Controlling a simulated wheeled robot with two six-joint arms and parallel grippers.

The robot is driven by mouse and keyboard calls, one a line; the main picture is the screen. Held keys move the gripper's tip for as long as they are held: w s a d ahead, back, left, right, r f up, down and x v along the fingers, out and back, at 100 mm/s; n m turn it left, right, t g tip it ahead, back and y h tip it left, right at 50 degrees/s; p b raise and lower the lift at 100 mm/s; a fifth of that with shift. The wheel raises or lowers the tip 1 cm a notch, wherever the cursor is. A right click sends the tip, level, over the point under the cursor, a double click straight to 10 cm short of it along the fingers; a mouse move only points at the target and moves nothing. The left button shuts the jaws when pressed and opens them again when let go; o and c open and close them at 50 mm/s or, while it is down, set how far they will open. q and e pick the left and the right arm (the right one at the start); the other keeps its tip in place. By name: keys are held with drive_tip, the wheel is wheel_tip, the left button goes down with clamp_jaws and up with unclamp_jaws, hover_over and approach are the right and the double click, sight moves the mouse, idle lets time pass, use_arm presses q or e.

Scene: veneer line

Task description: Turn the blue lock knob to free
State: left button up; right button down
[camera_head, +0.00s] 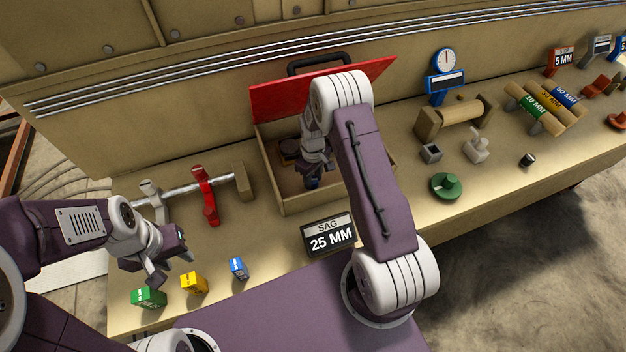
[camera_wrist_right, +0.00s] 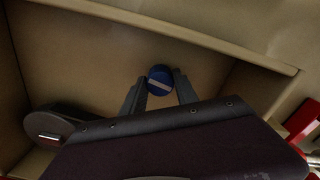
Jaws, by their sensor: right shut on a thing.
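The blue lock knob (camera_wrist_right: 160,80) is a small round knob with a pale stripe across its face. It sits inside the open tan box (camera_head: 296,204), whose red lid (camera_head: 280,97) is raised. My right gripper (camera_head: 313,182) reaches down into the box. In the right wrist view its two fingers (camera_wrist_right: 160,90) stand on either side of the knob, shut on it. The stripe slants slightly in that view. My arm hides part of the box. My left gripper (camera_head: 172,268) is open and empty above the bench's left part.
A dark round part (camera_head: 289,149) lies in the box. Green (camera_head: 149,298), yellow (camera_head: 194,283) and blue (camera_head: 238,268) blocks stand at the front left. A green disc (camera_head: 445,186) lies right.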

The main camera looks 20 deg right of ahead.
sight(313, 180)
drive_tip(key=shift+w+n, duration=0.1)
drive_tip(key=shift+n, duration=0.9)
drive_tip(key=shift+r, duration=0.1)
drive_tip(key=c, duration=0.9)
unclamp_jaws()
drive_tip(key=shift+c, duration=0.2)
wheel_tip(313, 180, up, 9)
drive_tip(key=shift+b, duration=1.25)
